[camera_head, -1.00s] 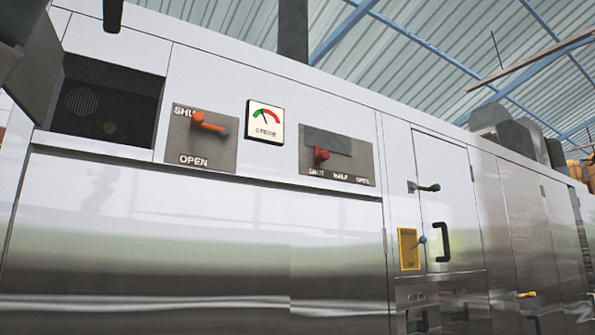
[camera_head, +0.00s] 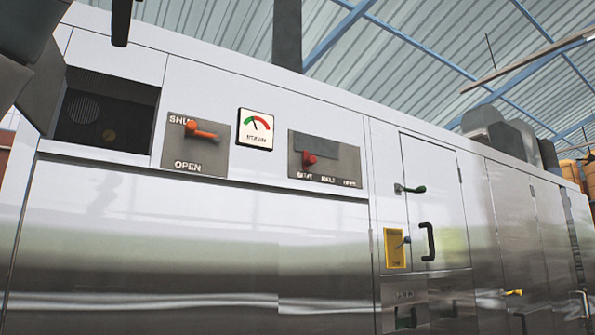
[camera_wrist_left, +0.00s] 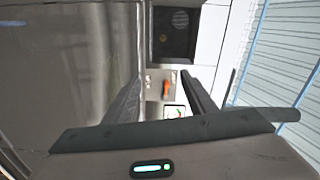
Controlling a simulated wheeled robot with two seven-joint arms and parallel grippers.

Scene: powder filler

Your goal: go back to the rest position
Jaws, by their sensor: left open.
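My left gripper (camera_wrist_left: 160,92) is open and empty in the left wrist view, its two dark fingers apart in front of the machine. In the head view, part of my left arm and gripper shows at the top left corner, apart from the machine panel. The orange lever (camera_head: 201,131) on its SHUT/OPEN plate (camera_head: 195,155) points to the right, near the SHUT end. It also shows between the fingers in the left wrist view (camera_wrist_left: 167,88). The red-knobbed lever (camera_head: 309,159) sits at the left end of its plate. My right gripper is not in view.
The long steel machine (camera_head: 150,240) fills the view. A dark recess (camera_head: 105,112) lies at its left, a steam gauge (camera_head: 255,130) between the plates.

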